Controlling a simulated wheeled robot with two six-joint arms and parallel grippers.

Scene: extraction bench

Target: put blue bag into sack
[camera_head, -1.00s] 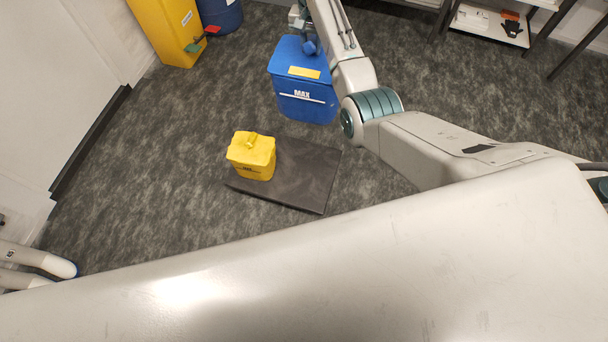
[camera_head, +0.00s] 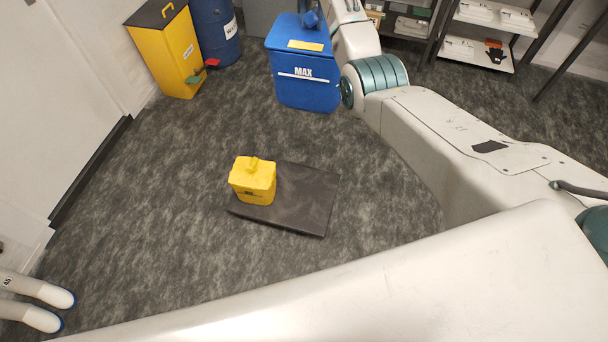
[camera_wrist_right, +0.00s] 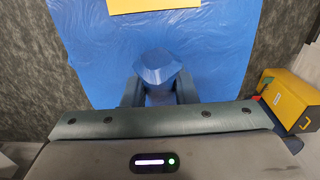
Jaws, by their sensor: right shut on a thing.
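The blue bag (camera_head: 308,88), marked MAX with a white line and a yellow label, hangs upright at the top centre of the head view. My right gripper (camera_wrist_right: 159,92) is shut on the blue knot at its top; the bag (camera_wrist_right: 90,45) fills the middle of the right wrist view behind the fingers. I cannot pick out a sack for certain.
A yellow pedal bin (camera_head: 165,55) with a dark lid and a blue drum (camera_head: 217,35) stand at the upper left. Shelves (camera_head: 480,45) stand at the upper right. A white wall (camera_head: 60,90) bounds the left.

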